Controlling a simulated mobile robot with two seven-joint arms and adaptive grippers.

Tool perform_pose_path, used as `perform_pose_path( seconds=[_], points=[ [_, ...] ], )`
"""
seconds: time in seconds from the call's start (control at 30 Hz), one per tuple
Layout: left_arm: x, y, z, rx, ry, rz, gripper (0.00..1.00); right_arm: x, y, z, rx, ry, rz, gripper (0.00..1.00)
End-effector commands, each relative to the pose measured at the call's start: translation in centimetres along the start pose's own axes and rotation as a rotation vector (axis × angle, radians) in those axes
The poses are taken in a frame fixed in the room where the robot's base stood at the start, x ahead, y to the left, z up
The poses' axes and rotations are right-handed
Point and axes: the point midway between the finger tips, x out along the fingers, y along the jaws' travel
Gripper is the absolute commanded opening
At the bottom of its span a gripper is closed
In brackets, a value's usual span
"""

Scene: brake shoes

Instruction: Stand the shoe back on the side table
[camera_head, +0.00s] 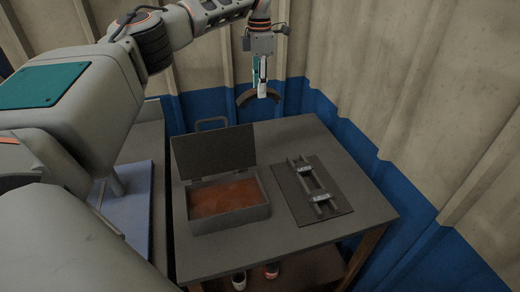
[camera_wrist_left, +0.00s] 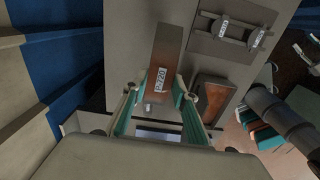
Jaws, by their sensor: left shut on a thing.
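My left gripper (camera_head: 262,88) is shut on a curved brake shoe (camera_head: 245,97) and holds it in the air above the back edge of the grey table (camera_head: 300,135). In the left wrist view the shoe (camera_wrist_left: 169,45) sticks out from between the teal fingers (camera_wrist_left: 157,105), its brownish face and a white printed label showing. In the head view the shoe hangs arched, clear of the tabletop. I cannot tell for certain which surface is the side table. My right gripper is not in view.
On the grey table an open metal box (camera_head: 228,212) with a brown inside has its lid (camera_head: 213,152) raised. Right of it, a rail fixture (camera_head: 313,186) lies on a dark mat (camera_head: 338,208). Behind is a corrugated wall. The table's back right is bare.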

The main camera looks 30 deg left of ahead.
Motion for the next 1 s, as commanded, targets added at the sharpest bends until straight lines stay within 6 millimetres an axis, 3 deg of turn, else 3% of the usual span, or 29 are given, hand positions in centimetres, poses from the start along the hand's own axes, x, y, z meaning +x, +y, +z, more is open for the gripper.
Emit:
perform_pose_path(
  seconds=[0.17,0.6,1.0],
  points=[
    [3.0,0.1,-0.2,-0.019,0.003,-0.004,0.00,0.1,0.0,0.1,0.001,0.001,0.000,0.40],
    [13.2,0.0,-0.1,-0.015,0.001,-0.003,0.00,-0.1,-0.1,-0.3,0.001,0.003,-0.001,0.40],
    [16.8,0.1,-0.1,-0.014,0.001,-0.001,0.00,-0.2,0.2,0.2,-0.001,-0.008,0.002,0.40]
  ],
)
